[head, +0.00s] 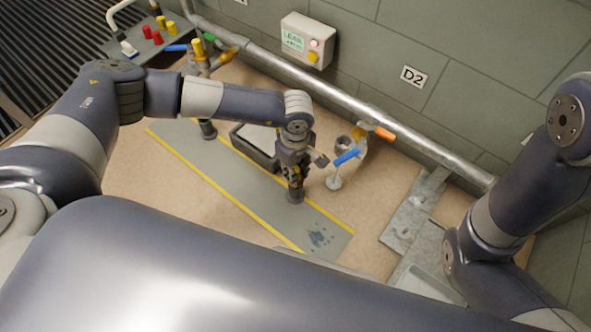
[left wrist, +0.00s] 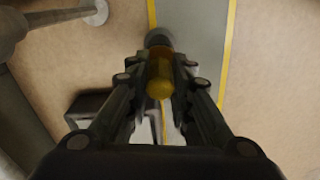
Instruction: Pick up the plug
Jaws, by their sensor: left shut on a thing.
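My left gripper (head: 293,177) reaches down over the grey floor strip. In the left wrist view its fingers (left wrist: 160,88) are shut on a yellow, rounded thing (left wrist: 160,75), which I take to be the plug. A grey round stub (head: 295,196) is just below the fingers in the head view, and it also shows beyond the yellow thing in the left wrist view (left wrist: 158,38). I cannot tell whether the plug touches the stub. The fingers hide most of the plug in the head view. My right gripper is not in view.
A pipe with a blue-handled valve (head: 347,157) stands close on the right. A yellow-topped valve (head: 198,52) stands farther back.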

